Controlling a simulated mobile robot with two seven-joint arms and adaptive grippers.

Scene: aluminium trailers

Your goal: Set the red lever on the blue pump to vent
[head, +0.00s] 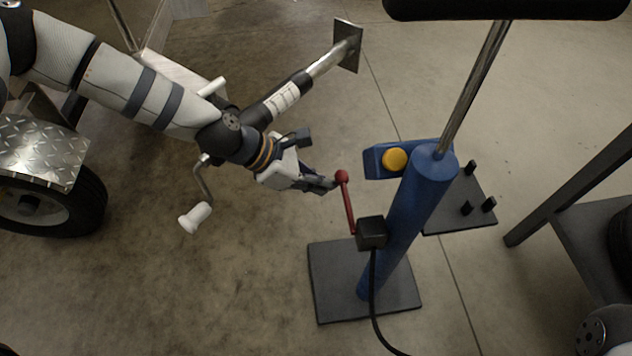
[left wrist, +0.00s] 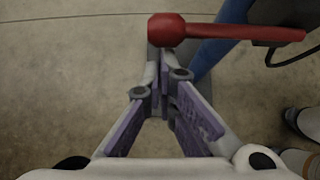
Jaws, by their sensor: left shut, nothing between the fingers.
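The blue pump (head: 408,215) stands upright on a dark base plate, with a black block (head: 371,233) on its left side. The red lever (head: 348,205) rises from this block, leaning slightly left, with its round red knob on top. My left gripper (head: 333,184) is shut and empty, its fingertips close to the left of the knob. In the left wrist view the red lever (left wrist: 240,31) lies across the top, just beyond the shut fingertips (left wrist: 163,52). I cannot tell whether they touch it. No vent marking is readable. My right gripper is not in view.
A yellow button (head: 394,159) sits on the pump's blue bracket. A black hose (head: 373,290) runs down from the block. A trailer jack with a crank (head: 196,215) and a wheel (head: 50,205) stand at left. A dark frame (head: 570,190) is at right. Open floor lies at lower left.

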